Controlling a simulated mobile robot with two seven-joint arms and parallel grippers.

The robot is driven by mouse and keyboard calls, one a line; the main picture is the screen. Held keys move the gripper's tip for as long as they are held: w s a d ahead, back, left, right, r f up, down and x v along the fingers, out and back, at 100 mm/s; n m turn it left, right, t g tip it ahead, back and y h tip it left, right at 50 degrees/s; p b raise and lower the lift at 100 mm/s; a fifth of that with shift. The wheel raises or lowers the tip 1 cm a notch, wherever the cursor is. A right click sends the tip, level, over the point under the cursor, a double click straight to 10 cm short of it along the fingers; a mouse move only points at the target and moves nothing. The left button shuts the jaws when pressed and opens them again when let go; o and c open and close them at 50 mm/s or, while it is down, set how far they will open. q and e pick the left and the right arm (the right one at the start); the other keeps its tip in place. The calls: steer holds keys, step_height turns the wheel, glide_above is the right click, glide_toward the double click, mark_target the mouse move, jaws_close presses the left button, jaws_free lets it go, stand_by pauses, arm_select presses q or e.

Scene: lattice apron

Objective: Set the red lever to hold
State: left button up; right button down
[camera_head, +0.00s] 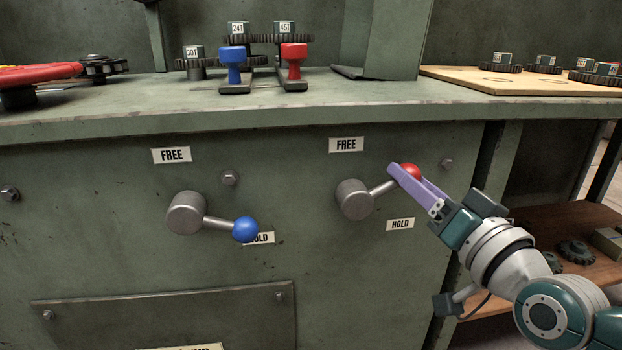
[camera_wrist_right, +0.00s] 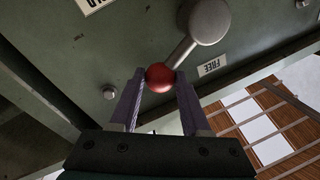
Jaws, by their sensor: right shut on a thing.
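The red lever's ball knob (camera_head: 411,171) is in the grip of my right gripper (camera_head: 404,174), its purple fingers shut on the ball. The lever's grey hub (camera_head: 354,199) is on the green front panel, and its rod slopes up to the right, between the FREE label (camera_head: 346,145) above and the HOLD label (camera_head: 400,224) below. The right wrist view shows the red ball (camera_wrist_right: 159,78) between both fingers of the gripper (camera_wrist_right: 158,84). My left gripper is in neither view.
A blue-knobbed lever (camera_head: 245,229) sits to the left, its ball partly covering its own HOLD label. A wooden board (camera_head: 450,77) with gears is at right, and a brown shelf (camera_head: 560,225) is below.

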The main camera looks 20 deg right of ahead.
steer(key=f+m+b, duration=0.1)
steer(key=m+b, duration=0.1)
steer(key=f+m+h+b, duration=0.1)
steer(key=f+m+b, duration=0.1)
steer(key=m, duration=0.1)
steer(key=f+m+b, duration=0.1)
steer(key=f+m, duration=0.1)
steer(key=m, duration=0.1)
steer(key=shift+d+f+t+b, duration=0.2)
steer(key=shift+d+t+b, duration=0.1)
steer(key=shift+t+b, duration=0.1)
steer(key=shift+a+f+m+h+b, duration=0.1)
steer(key=shift+f+m+h+b, duration=0.3)
steer(key=shift+m, duration=0.35)
steer(key=shift+a+f+m+h+b, duration=0.1)
steer(key=shift+f+m+h+b, duration=0.3)
steer(key=shift+m, duration=0.35)
steer(key=shift+r, duration=0.1)
steer(key=shift+c, duration=1.9)
jaws_free()
steer(key=p+v, duration=0.2)
steer(key=v, duration=0.8)
